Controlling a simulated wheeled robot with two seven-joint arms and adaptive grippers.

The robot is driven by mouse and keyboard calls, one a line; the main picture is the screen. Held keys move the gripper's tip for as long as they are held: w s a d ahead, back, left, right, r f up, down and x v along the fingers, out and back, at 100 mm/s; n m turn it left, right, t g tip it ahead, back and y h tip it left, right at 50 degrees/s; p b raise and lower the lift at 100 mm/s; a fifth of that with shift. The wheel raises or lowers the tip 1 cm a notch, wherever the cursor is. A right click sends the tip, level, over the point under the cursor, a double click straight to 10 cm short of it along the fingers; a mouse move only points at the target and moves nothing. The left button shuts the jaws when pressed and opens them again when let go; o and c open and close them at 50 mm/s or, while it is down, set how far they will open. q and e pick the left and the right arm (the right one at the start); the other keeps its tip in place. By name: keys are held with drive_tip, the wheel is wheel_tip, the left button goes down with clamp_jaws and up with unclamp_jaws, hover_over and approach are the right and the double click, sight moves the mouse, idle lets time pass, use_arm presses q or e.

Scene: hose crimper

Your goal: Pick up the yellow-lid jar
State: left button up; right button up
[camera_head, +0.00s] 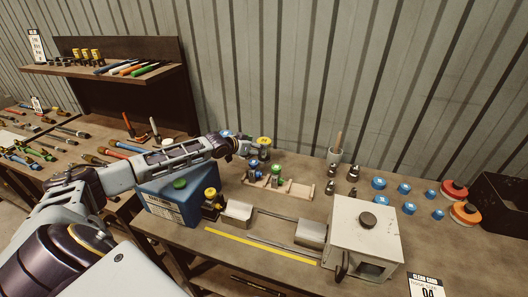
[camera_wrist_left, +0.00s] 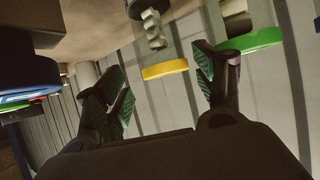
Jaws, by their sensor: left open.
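The yellow-lid jar (camera_head: 263,142) stands upright at the back of the workbench, near the metal wall. In the left wrist view, which is upside down, its yellow lid (camera_wrist_left: 165,70) and clear body with metal pieces (camera_wrist_left: 152,28) show in the gap between my fingers. My left gripper (camera_head: 248,147) is open and empty, reaching in from the left close beside the jar. Its spread green-padded fingers also show in the left wrist view (camera_wrist_left: 158,66). I cannot tell whether the jar is between the fingertips or just beyond them. My right gripper is not in view.
A green-lid jar (camera_wrist_left: 252,40) and a blue-lid jar (camera_wrist_left: 28,82) flank the yellow one. A wooden rack (camera_head: 295,190) stands in front of the jars. A blue box (camera_head: 170,203) lies below my arm. A white crimper box (camera_head: 362,238) stands at the right.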

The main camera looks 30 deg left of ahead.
use_arm(q)
drive_tip(key=shift+w+f, duration=0.1)
idle(0.3)
drive_tip(key=shift+a+p+x, duration=0.2)
drive_tip(key=shift+p+x, duration=0.25)
drive_tip(key=shift+x, duration=2.05)
drive_tip(key=shift+f, duration=0.15)
drive_tip(key=c, duration=0.9)
